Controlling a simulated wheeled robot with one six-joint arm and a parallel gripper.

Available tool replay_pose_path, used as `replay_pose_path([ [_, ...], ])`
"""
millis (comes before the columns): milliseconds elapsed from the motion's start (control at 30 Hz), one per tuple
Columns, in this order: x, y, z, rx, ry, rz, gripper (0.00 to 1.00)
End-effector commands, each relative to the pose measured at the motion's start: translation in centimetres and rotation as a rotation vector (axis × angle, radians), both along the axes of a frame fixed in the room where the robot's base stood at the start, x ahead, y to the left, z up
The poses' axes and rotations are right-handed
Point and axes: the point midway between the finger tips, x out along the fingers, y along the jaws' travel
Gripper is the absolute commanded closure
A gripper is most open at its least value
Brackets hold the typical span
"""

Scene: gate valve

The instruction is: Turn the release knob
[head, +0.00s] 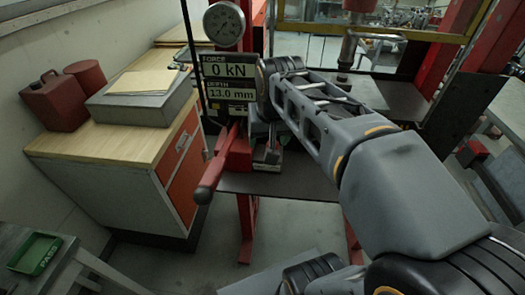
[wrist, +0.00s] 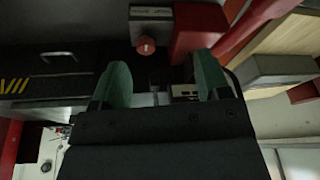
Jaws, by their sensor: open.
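The release knob (wrist: 146,46) is a small round red knob with a pale mark, on a grey block at the top of the wrist view. My gripper (wrist: 160,84) shows there as two green fingers, spread apart with nothing held between them. The fingertips are below the knob in the picture and apart from it. The knob appears a little left of the middle of the gap. In the head view, my arm reaches to the press, and I cannot make out the knob or the fingertips.
A red lever (head: 210,178) sticks out in front of the press table. A display (head: 229,82) reads 0 kN and 13.0 mm, below a round gauge (head: 224,24). A wooden-topped cabinet (head: 148,190) stands left. A green PASS tray (head: 35,254) sits lower left.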

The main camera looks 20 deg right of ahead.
Motion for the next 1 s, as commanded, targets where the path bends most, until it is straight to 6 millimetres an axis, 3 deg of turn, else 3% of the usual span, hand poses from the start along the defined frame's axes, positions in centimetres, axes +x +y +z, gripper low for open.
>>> replay_pose_path([
  [33,1.8,-0.8,-0.6,0.011,0.034,-0.052,0.3],
  [200,6.1,-3.2,0.3,0.044,0.136,-0.214,0.3],
  [400,9.3,-5.4,0.4,0.068,0.22,-0.349,0.3],
  [667,10.7,-6.7,-0.4,0.078,0.266,-0.422,0.3],
  [1000,10.7,-6.7,-6.3,0.078,0.269,-0.424,0.3],
])
